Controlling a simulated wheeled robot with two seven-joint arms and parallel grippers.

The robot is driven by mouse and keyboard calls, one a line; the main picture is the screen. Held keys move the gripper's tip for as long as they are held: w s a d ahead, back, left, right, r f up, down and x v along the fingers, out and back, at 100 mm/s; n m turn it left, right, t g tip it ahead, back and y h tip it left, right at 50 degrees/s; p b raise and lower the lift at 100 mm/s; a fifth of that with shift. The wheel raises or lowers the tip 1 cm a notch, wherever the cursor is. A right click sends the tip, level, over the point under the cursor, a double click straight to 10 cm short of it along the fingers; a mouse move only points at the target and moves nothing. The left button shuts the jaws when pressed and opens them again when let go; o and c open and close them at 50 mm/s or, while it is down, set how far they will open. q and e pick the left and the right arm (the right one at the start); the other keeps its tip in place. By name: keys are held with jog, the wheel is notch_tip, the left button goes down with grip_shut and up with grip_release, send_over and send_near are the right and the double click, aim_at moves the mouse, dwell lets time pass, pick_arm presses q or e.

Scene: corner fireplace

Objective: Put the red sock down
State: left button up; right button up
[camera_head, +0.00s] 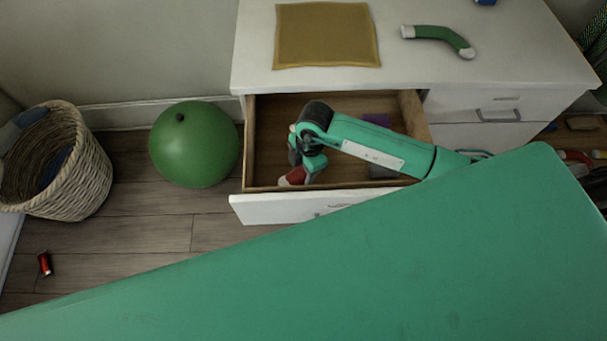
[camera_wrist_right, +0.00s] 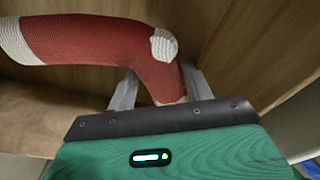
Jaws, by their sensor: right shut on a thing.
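The red sock (camera_head: 293,177) with white ends is inside the open drawer (camera_head: 262,207), near its front left corner. Most of it is hidden by my right gripper (camera_head: 306,168) in the head view. In the right wrist view, the sock (camera_wrist_right: 95,42) is curved, with a white cuff, heel and red body, against the wooden drawer walls. My right gripper (camera_wrist_right: 160,88) is shut on one end of it, a finger on each side. I cannot tell whether the sock touches the drawer floor. My left gripper is in neither view.
The drawer also holds a purple item (camera_head: 377,120) and a dark grey item (camera_head: 381,172). On the white dresser top (camera_head: 480,75) lie a mustard cloth (camera_head: 326,36) and a green sock (camera_head: 440,36). A green ball (camera_head: 194,144) and a wicker basket (camera_head: 75,165) stand left.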

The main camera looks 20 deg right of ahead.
notch_tip(320, 180, down, 4)
jog(key=shift+f, duration=0.25)
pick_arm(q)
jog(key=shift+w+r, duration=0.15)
pick_arm(e)
jog(key=o, duration=0.9)
jog(key=shift+f, duration=0.1)
jog(key=shift+o, duration=0.2)
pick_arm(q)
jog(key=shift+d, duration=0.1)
pick_arm(e)
jog(key=r, duration=0.3)
jog(key=d+r, duration=0.1)
jog(key=r, duration=0.7)
jog(key=shift+w+d+r, duration=0.1)
jog(key=shift+w+d, duration=0.1)
jog(key=shift+d, duration=0.15)
jog(key=shift+r, duration=0.45)
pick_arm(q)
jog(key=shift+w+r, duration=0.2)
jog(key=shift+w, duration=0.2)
